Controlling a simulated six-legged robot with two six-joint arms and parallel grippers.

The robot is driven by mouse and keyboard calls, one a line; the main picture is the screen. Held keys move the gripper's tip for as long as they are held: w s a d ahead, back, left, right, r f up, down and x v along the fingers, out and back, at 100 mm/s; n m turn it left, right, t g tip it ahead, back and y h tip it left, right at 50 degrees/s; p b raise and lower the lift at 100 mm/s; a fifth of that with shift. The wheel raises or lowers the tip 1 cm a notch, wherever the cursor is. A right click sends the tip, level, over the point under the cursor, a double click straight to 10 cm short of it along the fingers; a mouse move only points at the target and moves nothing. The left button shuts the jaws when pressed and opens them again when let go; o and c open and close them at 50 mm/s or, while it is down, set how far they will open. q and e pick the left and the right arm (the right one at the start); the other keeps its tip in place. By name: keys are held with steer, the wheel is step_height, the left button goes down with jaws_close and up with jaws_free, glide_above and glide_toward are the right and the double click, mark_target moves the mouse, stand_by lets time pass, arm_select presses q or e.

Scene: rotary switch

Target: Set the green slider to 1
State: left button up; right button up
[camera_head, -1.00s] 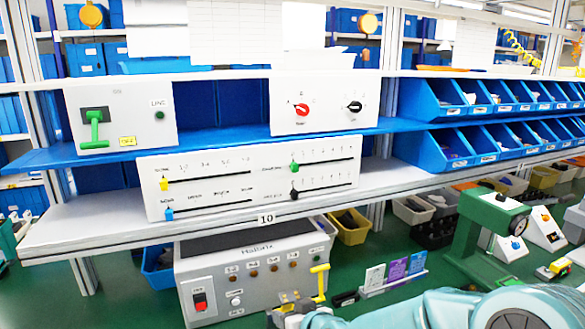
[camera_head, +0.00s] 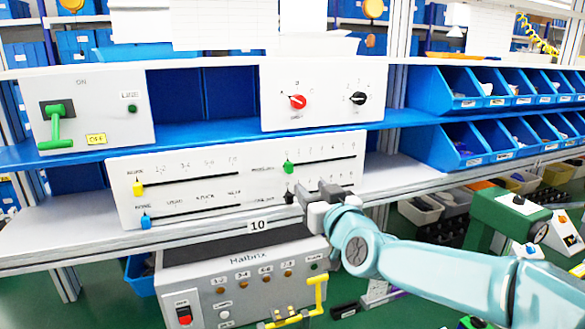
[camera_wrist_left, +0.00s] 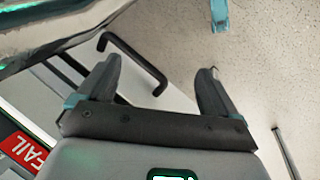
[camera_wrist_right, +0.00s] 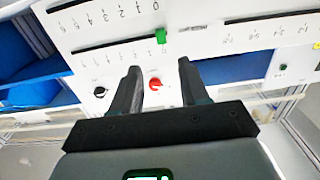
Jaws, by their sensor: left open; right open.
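The green slider (camera_head: 288,167) sits at the left end of the upper right slot on the white slider panel (camera_head: 250,208), by the low end of its number scale. It also shows in the right wrist view (camera_wrist_right: 161,37), upside down, just beyond the fingertips. My right gripper (camera_head: 318,200) is open and empty, in front of the panel below and right of the green slider, apart from it as far as I can tell. My left gripper (camera_wrist_left: 163,65) is open and empty in the left wrist view, with a black bar handle (camera_wrist_left: 135,60) between and beyond its fingers; it is not clear in the head view.
A black slider (camera_head: 289,197) sits just below the green one, close to my right gripper. Yellow (camera_head: 138,188) and blue (camera_head: 145,221) sliders are on the left. A white box with red (camera_head: 298,101) and black (camera_head: 358,98) knobs stands above. Blue bins (camera_head: 440,95) are at right.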

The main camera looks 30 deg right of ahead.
mark_target(290, 169)
steer(key=p+x, duration=0.1)
steer(key=x, duration=0.2)
steer(key=p+x, duration=0.1)
steer(key=x, duration=0.3)
steer(key=p+x, duration=0.1)
steer(key=x, duration=0.3)
steer(key=shift+w+a, duration=0.2)
steer(key=shift+w, duration=0.05)
steer(key=shift+s+d+r, duration=0.1)
steer(key=shift+d+r, duration=0.05)
steer(key=shift+w, duration=0.25)
steer(key=c, duration=0.5)
jaws_close()
